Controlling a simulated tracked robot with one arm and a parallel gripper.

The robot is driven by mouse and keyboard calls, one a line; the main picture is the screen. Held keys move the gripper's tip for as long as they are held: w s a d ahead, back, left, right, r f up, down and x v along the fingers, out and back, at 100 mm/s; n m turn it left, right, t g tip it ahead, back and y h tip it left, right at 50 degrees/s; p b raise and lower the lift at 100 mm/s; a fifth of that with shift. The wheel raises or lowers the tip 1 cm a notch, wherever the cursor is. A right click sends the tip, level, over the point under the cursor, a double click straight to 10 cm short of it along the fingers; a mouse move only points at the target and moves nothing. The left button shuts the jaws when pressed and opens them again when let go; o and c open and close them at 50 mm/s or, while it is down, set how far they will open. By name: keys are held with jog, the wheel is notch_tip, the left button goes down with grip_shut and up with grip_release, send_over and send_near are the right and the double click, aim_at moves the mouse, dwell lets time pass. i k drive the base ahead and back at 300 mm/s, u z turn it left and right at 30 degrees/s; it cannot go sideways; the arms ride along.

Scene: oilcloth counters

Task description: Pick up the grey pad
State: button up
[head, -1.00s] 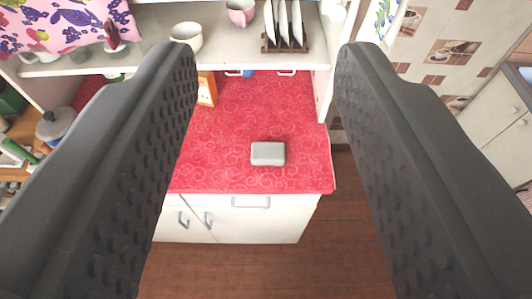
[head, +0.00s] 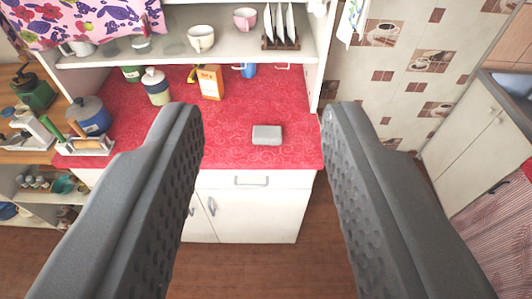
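The grey pad (head: 267,135) is a small rounded block lying flat on the red patterned countertop (head: 225,151), near its front edge. In the head view it shows between the two dark fingers of my gripper (head: 262,112), a little right of the middle. My gripper is wide open and empty. The pad lies beyond the fingers, and nothing touches it. It is in full view.
A jar (head: 157,88), an orange-and-white box (head: 209,82) and a blue cup (head: 249,71) stand behind the pad. A shelf above holds a white cup (head: 201,38), a pink cup (head: 245,18) and a plate rack (head: 281,42). The counter around the pad is clear.

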aim_at(262, 135)
jog(key=z, duration=0.1)
jog(key=i, duration=1.25)
jog(key=u, duration=0.65)
